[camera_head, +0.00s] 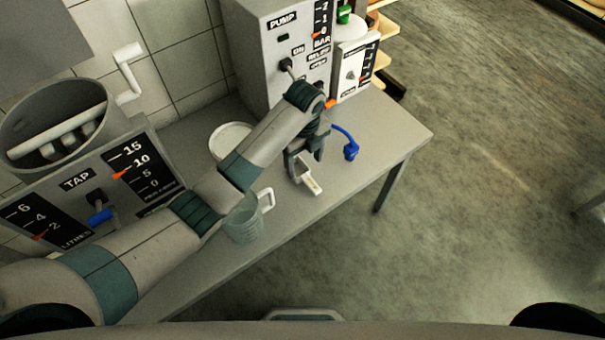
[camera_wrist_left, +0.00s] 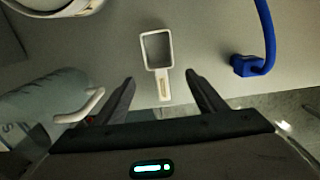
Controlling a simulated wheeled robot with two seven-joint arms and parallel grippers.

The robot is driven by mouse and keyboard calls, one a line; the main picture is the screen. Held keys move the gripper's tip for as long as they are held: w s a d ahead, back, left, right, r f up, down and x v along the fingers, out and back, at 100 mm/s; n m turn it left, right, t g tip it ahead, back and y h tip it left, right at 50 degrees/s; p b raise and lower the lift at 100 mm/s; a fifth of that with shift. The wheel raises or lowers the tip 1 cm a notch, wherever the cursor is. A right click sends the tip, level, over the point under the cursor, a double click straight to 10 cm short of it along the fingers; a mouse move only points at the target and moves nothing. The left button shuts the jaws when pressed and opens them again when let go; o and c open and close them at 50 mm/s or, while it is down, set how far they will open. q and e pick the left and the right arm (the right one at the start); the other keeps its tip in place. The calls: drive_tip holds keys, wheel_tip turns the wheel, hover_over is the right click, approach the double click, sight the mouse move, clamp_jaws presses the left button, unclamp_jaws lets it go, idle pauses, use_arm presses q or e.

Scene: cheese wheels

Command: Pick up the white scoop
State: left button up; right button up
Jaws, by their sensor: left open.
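The white scoop (camera_head: 312,186) lies on the grey table in the head view, partly hidden by my left gripper (camera_head: 304,160). In the left wrist view the scoop (camera_wrist_left: 157,62) shows its square bowl at the far end and its handle pointing toward me. My left gripper (camera_wrist_left: 160,90) is open, its two fingers on either side of the handle's line. The handle is not gripped, and the fingers look apart from it. My right gripper is not in view.
A blue curved hose (camera_head: 350,147) lies right of the scoop. A clear jug (camera_head: 243,222) stands to the left, near the front edge. A white round container (camera_head: 230,139) is behind my arm. The pump box (camera_head: 270,50) stands at the back. The table (camera_head: 398,132) is bare at right.

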sight(304, 175)
use_arm(q)
drive_tip(key=shift+f, duration=1.2)
drive_tip(key=shift+f+p, duration=0.35)
wheel_tip(304, 175, down, 3)
drive_tip(key=shift+p, duration=0.35)
drive_tip(key=shift+f, duration=0.55)
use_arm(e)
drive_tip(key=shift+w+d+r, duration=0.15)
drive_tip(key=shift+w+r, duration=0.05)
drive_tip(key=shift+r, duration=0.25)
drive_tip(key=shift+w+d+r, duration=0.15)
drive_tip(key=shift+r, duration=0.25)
